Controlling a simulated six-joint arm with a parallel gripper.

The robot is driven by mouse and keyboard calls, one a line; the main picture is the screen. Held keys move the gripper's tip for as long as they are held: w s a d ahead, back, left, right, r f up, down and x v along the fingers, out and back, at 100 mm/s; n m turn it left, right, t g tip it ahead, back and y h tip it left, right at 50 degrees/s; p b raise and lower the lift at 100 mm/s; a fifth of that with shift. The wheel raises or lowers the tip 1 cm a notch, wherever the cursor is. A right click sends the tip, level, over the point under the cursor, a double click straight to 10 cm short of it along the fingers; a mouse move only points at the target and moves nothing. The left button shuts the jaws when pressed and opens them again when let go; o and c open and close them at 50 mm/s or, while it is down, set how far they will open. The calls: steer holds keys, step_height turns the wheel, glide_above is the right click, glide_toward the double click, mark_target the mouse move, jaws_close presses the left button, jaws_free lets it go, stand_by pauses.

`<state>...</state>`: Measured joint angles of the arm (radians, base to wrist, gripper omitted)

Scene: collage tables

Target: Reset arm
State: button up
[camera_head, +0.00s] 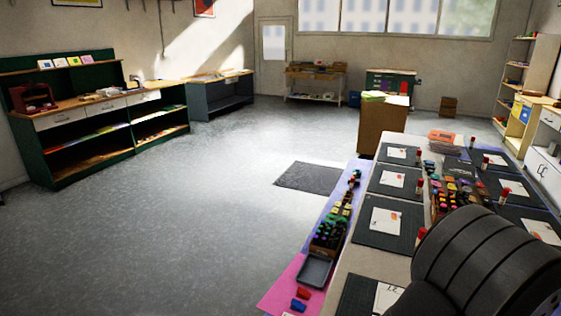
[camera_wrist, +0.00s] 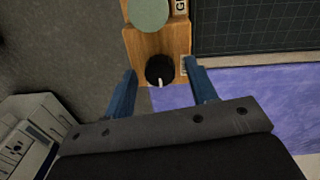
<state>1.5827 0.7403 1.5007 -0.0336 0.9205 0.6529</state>
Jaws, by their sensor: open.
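In the wrist view my gripper (camera_wrist: 160,66) has its two blue fingers spread wide apart. Nothing is held between them. Beyond the fingertips is a wooden holder (camera_wrist: 143,45) with a black round piece (camera_wrist: 160,70) and a pale green disc (camera_wrist: 150,13). The black piece lies in the gap between the fingers as seen from the wrist; I cannot tell how far below them it is. In the head view a dark arm link of mine fills the lower right, and the gripper itself does not show there.
A long table (camera_head: 345,228) holds dark mats (camera_head: 381,224) with cards, marker trays (camera_head: 329,233) and a grey tray (camera_head: 316,270). In the wrist view a dark gridded mat (camera_wrist: 255,25) lies beside a purple surface (camera_wrist: 265,90). Open floor (camera_head: 180,230) spreads left of the table.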

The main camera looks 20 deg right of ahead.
steer(key=shift+r, duration=0.1)
step_height(320, 180, up, 17)
step_height(320, 180, down, 17)
steer(key=shift+f, duration=0.1)
steer(key=n, duration=1.1)
steer(key=shift+n, duration=2.5)
